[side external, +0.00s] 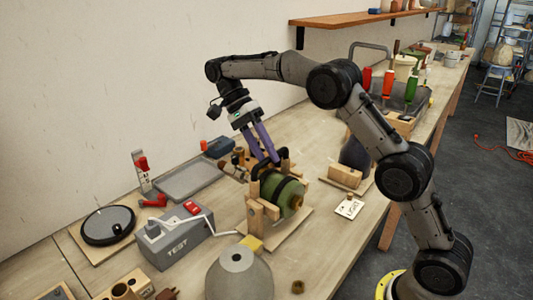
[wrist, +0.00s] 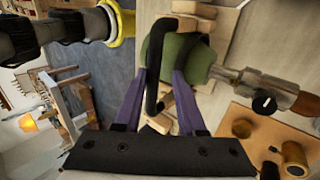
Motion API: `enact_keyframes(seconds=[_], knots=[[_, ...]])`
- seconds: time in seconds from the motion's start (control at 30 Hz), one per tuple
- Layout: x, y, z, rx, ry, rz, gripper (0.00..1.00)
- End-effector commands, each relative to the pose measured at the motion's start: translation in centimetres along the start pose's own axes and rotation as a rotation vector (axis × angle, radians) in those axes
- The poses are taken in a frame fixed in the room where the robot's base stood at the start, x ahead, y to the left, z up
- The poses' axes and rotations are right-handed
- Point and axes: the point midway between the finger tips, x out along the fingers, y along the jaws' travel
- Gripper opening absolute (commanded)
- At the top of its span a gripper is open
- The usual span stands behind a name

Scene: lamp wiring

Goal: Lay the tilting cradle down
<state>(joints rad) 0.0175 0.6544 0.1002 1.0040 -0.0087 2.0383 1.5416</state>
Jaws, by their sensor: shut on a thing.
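The tilting cradle (side external: 256,215) is a wooden frame with upright posts on a board at the middle of the bench. It holds a rounded green body (side external: 292,198) wrapped by black bands, lying tilted. The green body (wrist: 182,55) also shows in the wrist view, with a black bar (wrist: 152,92) across it. My gripper (side external: 272,159) reaches down from above with purple fingers at the top of the cradle. In the wrist view my gripper (wrist: 160,76) has its fingers either side of the black bar, shut on the cradle's black part. The exact contact is partly hidden.
A grey TEST box (side external: 180,240) with a crank stands left of the cradle. A grey rounded shade (side external: 240,275) stands in front. A wooden block (side external: 345,176) and a white card (side external: 349,208) lie to the right. A grey tray (side external: 188,180) lies behind left.

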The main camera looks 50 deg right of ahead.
Motion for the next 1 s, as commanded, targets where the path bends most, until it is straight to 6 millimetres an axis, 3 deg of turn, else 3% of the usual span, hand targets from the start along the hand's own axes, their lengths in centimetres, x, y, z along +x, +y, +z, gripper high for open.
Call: enact_keyframes(seconds=[0.03, 0.17, 0.2, 0.23, 1.0], knots=[[-0.36, -1.21, 0.03, -0.001, 0.001, -0.057, 0.0], [-0.36, -1.21, 0.03, -0.001, 0.001, -0.057, 0.0], [-0.36, -1.19, 0.03, -0.001, 0.001, -0.056, 0.45], [-0.35, -1.21, 0.03, -0.001, 0.001, -0.057, 0.5], [-0.24, -0.34, -0.01, 0.0, 0.002, -0.108, 0.5]])
